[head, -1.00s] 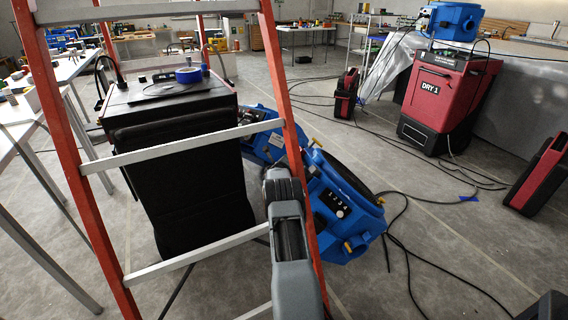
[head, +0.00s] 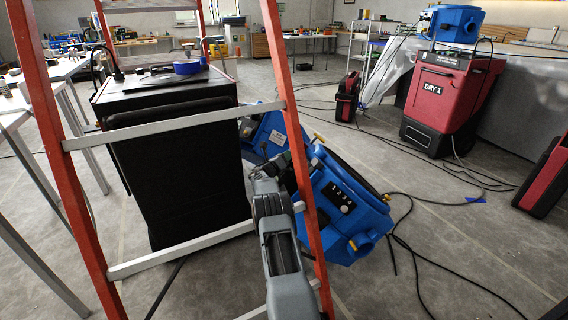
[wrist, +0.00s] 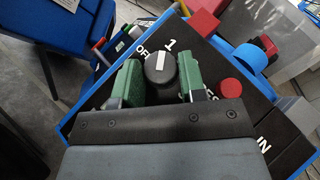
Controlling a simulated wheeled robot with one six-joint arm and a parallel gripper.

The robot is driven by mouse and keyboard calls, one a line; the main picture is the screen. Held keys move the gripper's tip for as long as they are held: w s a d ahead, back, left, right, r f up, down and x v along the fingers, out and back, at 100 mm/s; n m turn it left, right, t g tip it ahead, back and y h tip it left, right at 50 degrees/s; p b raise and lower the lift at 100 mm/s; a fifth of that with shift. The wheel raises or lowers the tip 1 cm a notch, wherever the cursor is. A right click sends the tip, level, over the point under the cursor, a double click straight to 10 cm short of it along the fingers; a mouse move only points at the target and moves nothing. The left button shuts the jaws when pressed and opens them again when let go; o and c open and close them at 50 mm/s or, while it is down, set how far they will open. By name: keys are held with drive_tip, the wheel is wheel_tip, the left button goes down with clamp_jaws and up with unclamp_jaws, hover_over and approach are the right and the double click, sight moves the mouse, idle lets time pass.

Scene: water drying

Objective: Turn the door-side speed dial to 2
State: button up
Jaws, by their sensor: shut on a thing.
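In the wrist view a black dial knob (wrist: 160,66) with a white pointer mark stands on a dark panel (wrist: 205,62) edged in blue. White marks "OFF" and "1" show beyond the knob, and the pointer faces roughly between them. Other marks on the panel are partly hidden by my gripper. My gripper (wrist: 160,82) has one green finger on each side of the knob and is shut on it. In the head view my gripper (head: 284,162) is beside a tilted blue machine (head: 268,133), behind the ladder; the knob is hidden there.
An orange ladder (head: 298,150) stands close, its rail by my arm. Another blue machine (head: 348,205), with "1 2 3 4" marks, sits just right. A black-topped unit (head: 180,180) stands left. Cables cross the floor at right. A red button (wrist: 230,88) is near my right finger.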

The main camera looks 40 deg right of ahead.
drive_tip(key=shift+m+g+h, duration=0.3)
drive_tip(key=shift+m, duration=0.1)
drive_tip(key=o, duration=0.9)
drive_tip(key=shift+o, duration=0.2)
drive_tip(key=p+v, duration=0.4)
drive_tip(key=v, duration=0.9)
drive_tip(key=shift+a, duration=0.4)
drive_tip(key=shift+s, duration=0.1)
